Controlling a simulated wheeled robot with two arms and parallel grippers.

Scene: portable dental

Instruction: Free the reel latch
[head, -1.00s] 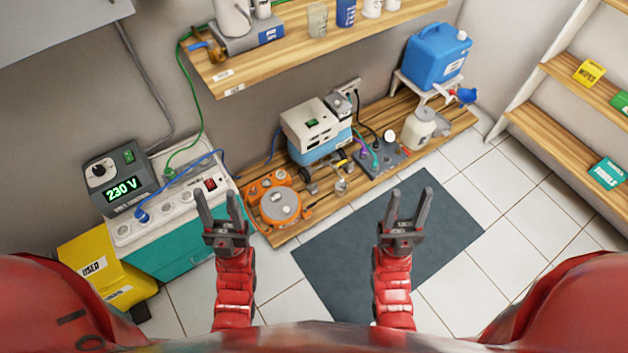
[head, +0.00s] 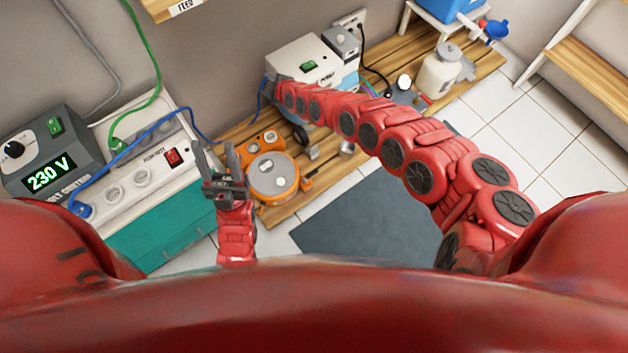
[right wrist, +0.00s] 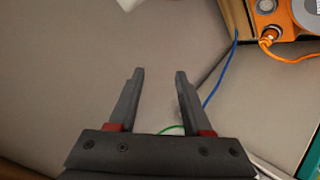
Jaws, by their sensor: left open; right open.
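The orange cable reel (head: 272,172) with a grey round hub sits on the low wooden slatted platform, left of centre in the head view. I cannot make out its latch clearly. An orange part of the reel also shows at the top right of the right wrist view (right wrist: 284,18). My left gripper (head: 215,158) is open and empty, just left of the reel in the picture. My right arm reaches across towards the wall, its end near the white-and-blue machine. My right gripper (right wrist: 159,76) is open and empty, with plain wall behind its fingers and the reel apart from it.
A voltage box reading 230 V (head: 40,160) and a white-and-teal cabinet (head: 165,225) stand at left. A blue cable (head: 200,136) runs from the cabinet towards the platform. The white-and-blue machine (head: 300,58) stands behind my right arm. A dark mat (head: 365,225) lies on clear floor.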

